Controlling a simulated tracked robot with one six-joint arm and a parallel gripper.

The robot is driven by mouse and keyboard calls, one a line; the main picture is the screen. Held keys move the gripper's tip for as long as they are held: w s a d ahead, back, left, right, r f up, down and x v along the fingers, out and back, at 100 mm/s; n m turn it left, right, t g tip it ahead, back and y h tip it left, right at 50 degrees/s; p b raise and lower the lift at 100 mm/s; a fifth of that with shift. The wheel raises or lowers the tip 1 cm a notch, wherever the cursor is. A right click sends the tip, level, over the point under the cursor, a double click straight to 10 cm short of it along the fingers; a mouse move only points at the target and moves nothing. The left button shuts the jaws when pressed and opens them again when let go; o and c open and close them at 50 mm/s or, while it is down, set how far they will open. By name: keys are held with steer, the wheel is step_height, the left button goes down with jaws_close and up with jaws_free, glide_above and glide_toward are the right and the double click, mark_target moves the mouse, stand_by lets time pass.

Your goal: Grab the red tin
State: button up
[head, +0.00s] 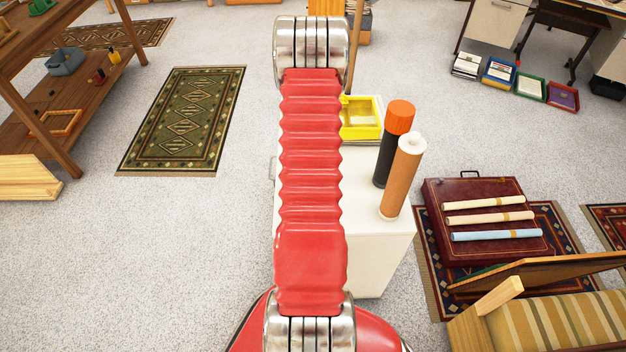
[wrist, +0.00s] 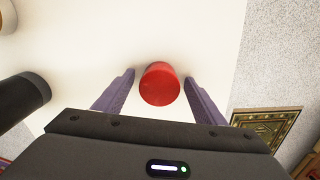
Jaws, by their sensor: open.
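In the wrist view the red tin (wrist: 160,84) stands on a white surface (wrist: 100,40). My gripper (wrist: 159,78) is open, with one purple finger on each side of the tin and a visible gap on both sides. Whether the fingers are level with the tin in height I cannot tell. In the head view my red arm covers the left part of the white cabinet (head: 365,230), and the tin and my gripper are hidden there.
On the white cabinet stand a black tube with an orange cap (head: 398,118) and a brown tube (head: 402,178). A yellow tray (head: 362,131) is at its far end. The black tube (wrist: 22,98) also shows at left in the wrist view. Carpet left of the cabinet is clear.

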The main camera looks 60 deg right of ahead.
stand_by(0.4)
steer(key=c, duration=1.2)
